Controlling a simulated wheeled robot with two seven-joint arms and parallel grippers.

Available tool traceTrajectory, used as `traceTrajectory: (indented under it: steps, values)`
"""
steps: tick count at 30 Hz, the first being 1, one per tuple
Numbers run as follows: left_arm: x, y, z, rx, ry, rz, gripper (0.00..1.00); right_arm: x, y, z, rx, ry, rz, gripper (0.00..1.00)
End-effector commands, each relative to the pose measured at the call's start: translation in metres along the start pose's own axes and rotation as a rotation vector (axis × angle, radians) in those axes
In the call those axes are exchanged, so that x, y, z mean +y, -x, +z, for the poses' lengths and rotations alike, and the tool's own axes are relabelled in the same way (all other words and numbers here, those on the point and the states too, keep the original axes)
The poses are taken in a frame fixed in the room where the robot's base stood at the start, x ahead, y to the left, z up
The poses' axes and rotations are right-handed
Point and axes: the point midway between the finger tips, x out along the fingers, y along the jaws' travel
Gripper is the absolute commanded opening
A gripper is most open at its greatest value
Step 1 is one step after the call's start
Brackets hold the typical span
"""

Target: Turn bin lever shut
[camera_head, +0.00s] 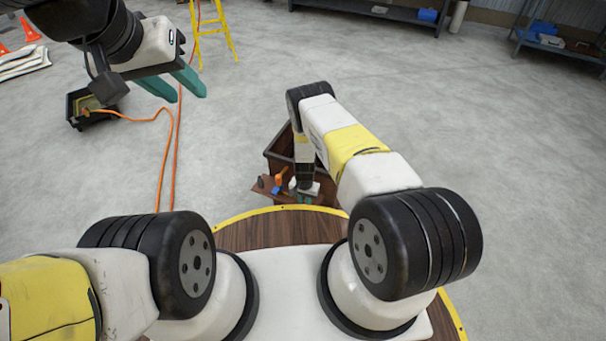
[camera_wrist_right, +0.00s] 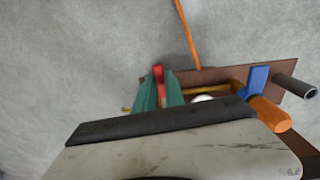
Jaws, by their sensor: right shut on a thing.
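The brown bin (camera_head: 272,152) stands on the floor just beyond my base, partly hidden by my right arm. Its brown panel (camera_wrist_right: 208,76) carries an orange handle (camera_wrist_right: 270,113), a blue part (camera_wrist_right: 258,78) and a dark grey cylinder (camera_wrist_right: 295,87). My right gripper (camera_wrist_right: 159,92) is down at this panel, its teal fingers shut on a red lever (camera_wrist_right: 158,72) whose tip shows between them. In the head view this right gripper (camera_head: 304,197) is small and partly hidden. My left gripper (camera_head: 182,88) is open and empty, raised at upper left, far from the bin.
An orange cord (camera_head: 168,150) runs along the floor left of the bin to a black box (camera_head: 82,110). A yellow ladder (camera_head: 213,35) stands at the back. Shelves (camera_head: 560,42) line the back wall at right. The floor right of the bin is clear.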

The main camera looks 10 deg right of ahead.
Motion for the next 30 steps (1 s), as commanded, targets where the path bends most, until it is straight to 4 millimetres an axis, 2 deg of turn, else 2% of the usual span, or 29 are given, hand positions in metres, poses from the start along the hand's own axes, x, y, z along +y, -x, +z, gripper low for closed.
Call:
traceTrajectory:
  steps: [9,23,24,27,30]
  values:
    - [0.0000,0.0000,0.0000,0.000,0.000,0.000,0.36,-0.0061,0.0007,-0.0017,0.003,-0.092,-0.002,0.00]
    - [0.0000,0.0000,0.0000,0.000,0.000,0.000,0.36,-0.0069,0.0008,-0.0020,0.004,-0.105,-0.003,0.00]
    - [0.0000,0.0000,0.0000,0.000,0.000,0.000,0.36,-0.0069,0.0008,-0.0020,0.004,-0.105,-0.003,0.18]
    - [0.0000,0.0000,0.0000,0.000,0.000,0.000,0.36,-0.0067,0.0007,-0.0018,0.003,-0.105,-0.003,0.36]
    - [0.0000,0.0000,0.0000,0.000,0.000,0.000,0.36,-0.0063,0.0005,-0.0014,0.002,-0.104,-0.002,0.36]
